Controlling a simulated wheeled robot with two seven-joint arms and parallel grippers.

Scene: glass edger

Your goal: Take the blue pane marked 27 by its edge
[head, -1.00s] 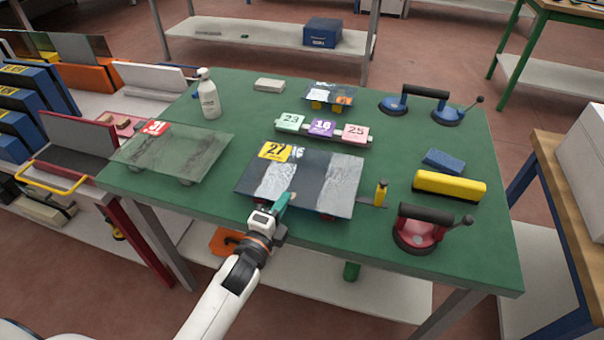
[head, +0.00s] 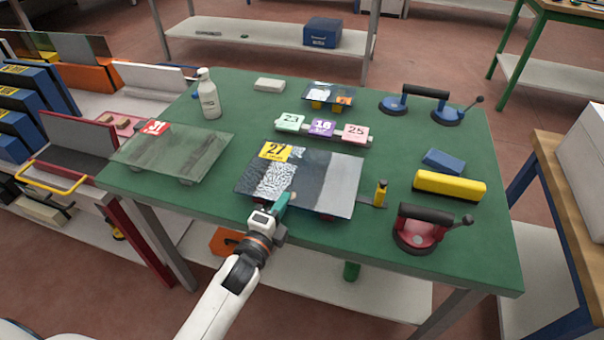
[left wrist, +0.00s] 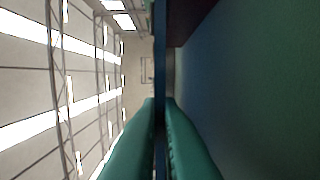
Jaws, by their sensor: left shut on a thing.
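The blue-grey pane marked 27 (head: 338,184) lies at the front middle of the green table, with a yellow 27 label at its far left corner and bright reflections across its face. Red supports show partly under its front edge. My left gripper (head: 284,200), with green fingers, is shut on the pane's near edge. In the left wrist view the pane (left wrist: 160,75) appears edge-on as a thin dark blue strip between the two green fingers (left wrist: 160,140). My right gripper is not in view.
A clear pane with a red label (head: 172,155) lies at left. Tags 23, 16 and 25 (head: 321,128) stand behind pane 27. A yellow-handled tool (head: 380,193), red suction cup (head: 418,233) and yellow bar (head: 450,186) are at right. A bottle (head: 208,96) stands behind left.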

